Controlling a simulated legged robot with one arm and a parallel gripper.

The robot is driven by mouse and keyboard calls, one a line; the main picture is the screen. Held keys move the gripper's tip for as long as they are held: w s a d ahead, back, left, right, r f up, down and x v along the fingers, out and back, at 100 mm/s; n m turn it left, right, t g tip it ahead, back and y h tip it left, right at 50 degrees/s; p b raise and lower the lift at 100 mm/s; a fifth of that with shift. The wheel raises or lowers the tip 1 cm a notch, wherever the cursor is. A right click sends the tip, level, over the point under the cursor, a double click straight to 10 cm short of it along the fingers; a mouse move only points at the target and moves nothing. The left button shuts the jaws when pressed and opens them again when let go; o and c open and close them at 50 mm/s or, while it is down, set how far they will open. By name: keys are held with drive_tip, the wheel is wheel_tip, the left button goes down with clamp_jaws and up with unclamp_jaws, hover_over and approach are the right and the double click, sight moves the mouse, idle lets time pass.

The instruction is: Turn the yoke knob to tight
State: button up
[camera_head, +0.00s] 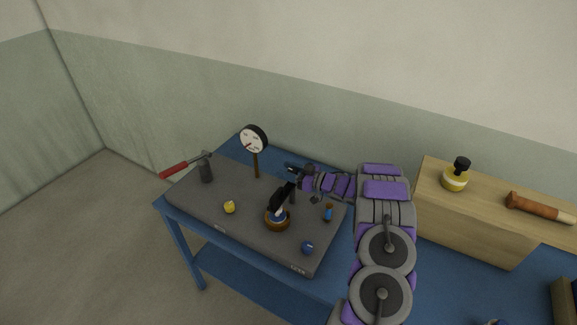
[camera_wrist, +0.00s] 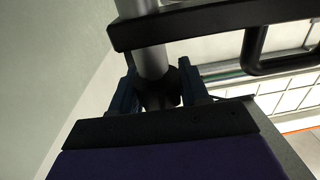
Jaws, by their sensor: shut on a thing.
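My gripper (camera_head: 297,172) reaches in from the right over the grey board. In the wrist view its two dark blue fingers (camera_wrist: 160,98) stand on either side of a dark knob (camera_wrist: 166,84), shut on it. I take this to be the yoke knob; any tight mark is not visible. A grey cylindrical post (camera_wrist: 152,60) meets the knob, and a black bar (camera_wrist: 215,22) crosses near it. In the head view a tilted black yoke (camera_head: 281,198) stands above a brown ring (camera_head: 277,224) with a blue and white part inside. The knob is hard to make out there.
The grey board (camera_head: 200,196) lies on a blue table (camera_head: 172,212). It carries a round gauge (camera_head: 254,140), a red-handled lever (camera_head: 175,170), a yellow knob (camera_head: 229,207) and a blue knob (camera_head: 307,247).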

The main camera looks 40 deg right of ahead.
drive_tip(key=shift+d+r+n+g+y, duration=0.1)
drive_tip(key=shift+n+g+y, duration=0.45)
drive_tip(key=shift+y, duration=0.25)
drive_tip(key=shift+n+y, duration=0.35)
drive_tip(key=shift+y, duration=0.05)
drive_tip(key=o, duration=0.9)
drive_tip(key=shift+o, duration=0.2)
drive_tip(key=shift+r+g, duration=0.25)
drive_tip(key=shift+r, duration=0.2)
wheel_tip(320, 180, up, 3)
drive_tip(key=shift+d+f+p, duration=0.1)
drive_tip(key=shift+p, duration=0.25)
drive_tip(key=s+a+r, duration=0.1)
drive_tip(key=s+a, duration=0.7)
drive_tip(key=s, duration=0.5)
drive_tip(key=shift+s+p, duration=0.3)
drive_tip(key=shift+s, duration=0.1)
